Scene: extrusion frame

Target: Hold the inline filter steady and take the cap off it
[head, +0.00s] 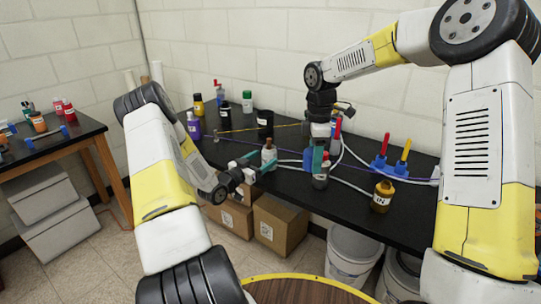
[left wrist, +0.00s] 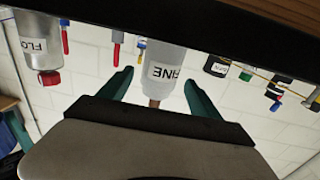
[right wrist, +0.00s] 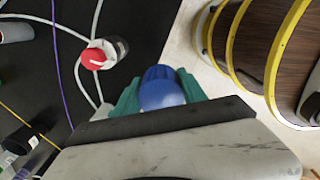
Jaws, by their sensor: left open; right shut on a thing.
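A pale bottle-shaped body labelled FINE (left wrist: 165,68), likely the inline filter, stands upright near the front edge of the black table; it also shows in the head view (head: 268,154). Its narrow top is brown, with no blue cap on it. My left gripper (head: 253,168) is open, its teal fingers (left wrist: 158,85) on either side of the body with gaps showing. My right gripper (right wrist: 156,88) is shut on a blue ribbed piece (right wrist: 162,90), which looks like a cap. It is held over the table's front edge, right of the filter.
A grey bottle with a red top (head: 321,174) stands close by my right gripper. A gold jar (head: 382,196) is further right. Blue holders (head: 379,163) with red and yellow handles and loose white tubing lie behind. Cardboard boxes (head: 280,223) are below the edge.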

